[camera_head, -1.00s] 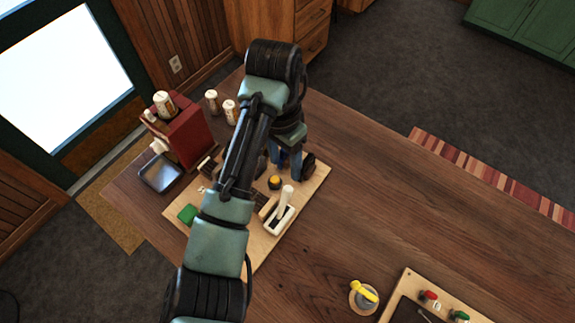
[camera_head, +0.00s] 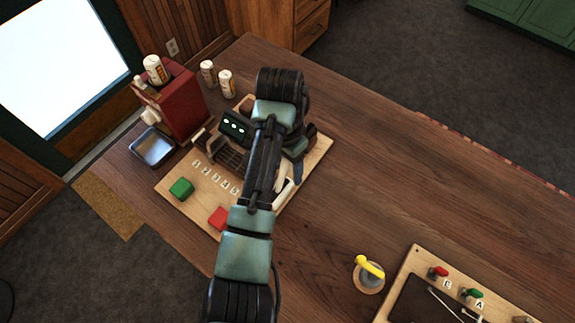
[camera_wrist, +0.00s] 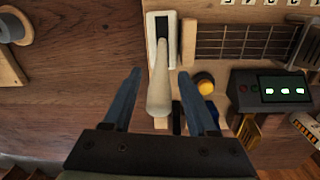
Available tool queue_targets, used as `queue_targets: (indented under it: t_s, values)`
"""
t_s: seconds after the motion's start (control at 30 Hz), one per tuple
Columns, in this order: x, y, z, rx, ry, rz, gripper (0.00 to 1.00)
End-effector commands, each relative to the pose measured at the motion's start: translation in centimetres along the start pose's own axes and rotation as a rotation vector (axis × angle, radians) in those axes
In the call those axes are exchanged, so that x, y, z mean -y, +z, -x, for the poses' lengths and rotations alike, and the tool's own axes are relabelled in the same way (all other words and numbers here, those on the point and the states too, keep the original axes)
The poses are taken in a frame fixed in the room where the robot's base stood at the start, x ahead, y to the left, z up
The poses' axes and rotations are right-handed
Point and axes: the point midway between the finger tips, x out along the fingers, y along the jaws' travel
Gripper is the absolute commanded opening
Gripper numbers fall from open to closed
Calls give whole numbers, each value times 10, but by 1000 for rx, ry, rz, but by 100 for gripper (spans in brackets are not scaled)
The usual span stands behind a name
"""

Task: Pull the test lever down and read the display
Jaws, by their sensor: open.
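The test lever (camera_wrist: 160,88) is a cream handle rising from a white slotted housing (camera_wrist: 151,65). In the wrist view it stands between the two spread fingers of my gripper (camera_wrist: 162,92), with a gap on each side. In the head view my arm covers most of the lever, and a pale part of it (camera_head: 284,192) shows beside the arm. The display (camera_head: 235,124) is a dark box with green lit marks. In the wrist view the display (camera_wrist: 284,89) shows several bright marks, too small to read.
A yellow-topped knob (camera_wrist: 205,84) is close to the right finger. The wooden board (camera_head: 180,204) also bears a green block (camera_head: 181,188) and a red block (camera_head: 218,217). A red machine (camera_head: 182,105) and metal tray (camera_head: 153,147) stand left.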

Motion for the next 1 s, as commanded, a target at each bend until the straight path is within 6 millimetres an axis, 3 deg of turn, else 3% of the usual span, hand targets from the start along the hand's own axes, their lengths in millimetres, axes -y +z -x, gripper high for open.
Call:
queue_targets:
  t_s: [0.27,0.5,0.6,1.0]
  values:
    - [0,0,-1,0,0,0,56]
    - [0,0,-1,0,1,1,13]
    - [0,0,-1,0,1,1,0]
    - [0,0,-1,0,1,1,0]
